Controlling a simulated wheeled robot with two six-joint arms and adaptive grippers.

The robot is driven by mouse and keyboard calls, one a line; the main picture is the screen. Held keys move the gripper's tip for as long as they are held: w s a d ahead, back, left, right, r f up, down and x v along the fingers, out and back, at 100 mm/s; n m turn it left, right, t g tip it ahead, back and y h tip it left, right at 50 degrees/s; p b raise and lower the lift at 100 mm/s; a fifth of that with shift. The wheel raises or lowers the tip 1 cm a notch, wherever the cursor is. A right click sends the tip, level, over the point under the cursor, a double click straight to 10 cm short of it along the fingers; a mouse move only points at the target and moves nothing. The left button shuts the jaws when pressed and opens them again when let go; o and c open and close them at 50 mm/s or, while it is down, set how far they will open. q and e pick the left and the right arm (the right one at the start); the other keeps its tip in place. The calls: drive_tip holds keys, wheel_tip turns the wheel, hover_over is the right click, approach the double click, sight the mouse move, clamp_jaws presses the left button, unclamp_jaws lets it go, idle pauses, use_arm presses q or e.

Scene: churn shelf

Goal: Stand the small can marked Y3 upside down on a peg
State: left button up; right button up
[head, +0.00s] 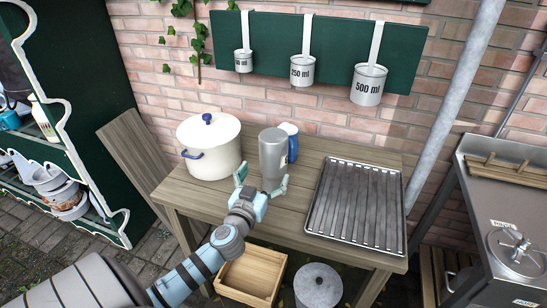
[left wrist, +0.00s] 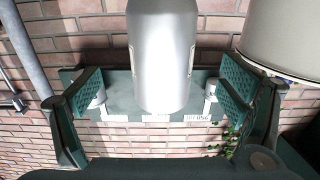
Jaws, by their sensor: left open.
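A grey metal can with a narrower top (head: 272,157) stands upright on the wooden table; no Y3 mark is readable on it. My left gripper (head: 262,183) is open at its near side, one finger to the left and one to the right. In the left wrist view, which is upside down, the can (left wrist: 162,55) shows between the open fingers (left wrist: 161,98), with a gap on each side. I cannot make out a peg or a small can marked Y3. My right gripper is not in view.
On the table (head: 190,195), a white lidded pot (head: 209,150) stands left of the can, a blue-and-white container (head: 290,140) close behind it, and a ridged metal tray (head: 358,205) to the right. Measuring cups (head: 368,85) hang behind. A wooden crate (head: 250,278) sits below.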

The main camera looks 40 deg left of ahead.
sight(274, 158)
use_arm(q)
drive_tip(key=x, duration=0.8)
drive_tip(key=shift+w+a+f, duration=0.15)
drive_tip(key=shift+w, duration=0.05)
drive_tip(key=shift+s, duration=0.1)
drive_tip(key=c, duration=1.5)
